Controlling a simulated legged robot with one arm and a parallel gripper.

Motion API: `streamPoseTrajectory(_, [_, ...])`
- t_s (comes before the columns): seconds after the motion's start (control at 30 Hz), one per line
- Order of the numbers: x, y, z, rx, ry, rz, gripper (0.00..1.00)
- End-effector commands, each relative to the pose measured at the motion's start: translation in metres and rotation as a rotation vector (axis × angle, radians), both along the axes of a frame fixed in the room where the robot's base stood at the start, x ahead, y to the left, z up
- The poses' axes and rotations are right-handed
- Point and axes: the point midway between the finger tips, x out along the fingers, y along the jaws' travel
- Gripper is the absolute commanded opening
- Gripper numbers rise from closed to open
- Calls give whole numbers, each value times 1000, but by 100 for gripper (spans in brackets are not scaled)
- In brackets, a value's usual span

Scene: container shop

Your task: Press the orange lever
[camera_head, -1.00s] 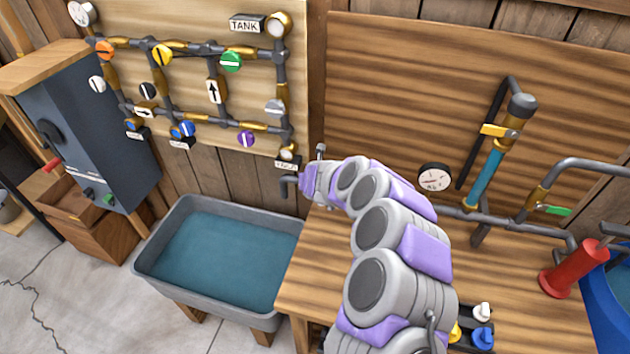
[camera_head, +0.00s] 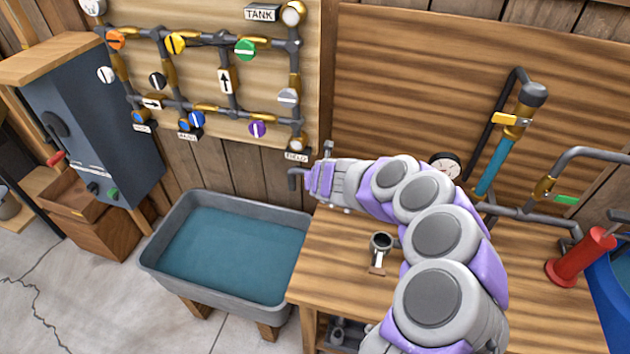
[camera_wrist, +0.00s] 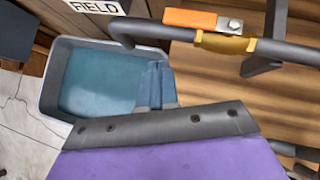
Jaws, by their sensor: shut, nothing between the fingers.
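The orange lever (camera_wrist: 190,19) sits on a yellow valve body (camera_wrist: 226,43) on a dark horizontal pipe at the top of the wrist view. My gripper (camera_wrist: 155,85) is shut and empty, its blue-grey fingertips just below and left of the lever, with a visible gap in the picture. In the head view my gripper's purple end (camera_head: 320,180) is by the bench's left end, near the dark spout (camera_head: 295,177). I cannot make out the orange lever there; my arm covers part of the pipe.
A grey trough (camera_head: 165,262) of water stands left of the wooden bench (camera_head: 335,250). A pipe board (camera_head: 205,75) with coloured knobs, one orange (camera_head: 115,40), hangs behind. A small metal cup-like part (camera_head: 381,244) lies on the bench. A red cylinder (camera_head: 580,257) stands at right.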

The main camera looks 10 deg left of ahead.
Motion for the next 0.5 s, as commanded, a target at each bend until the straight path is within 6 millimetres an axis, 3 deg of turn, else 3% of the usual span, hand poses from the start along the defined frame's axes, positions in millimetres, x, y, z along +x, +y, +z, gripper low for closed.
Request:
streamPoseTrajectory(0.3, [-30,15,26,-8,3,5,0])
streamPoseTrajectory(0.5, [-44,15,40,-8,2,4,0])
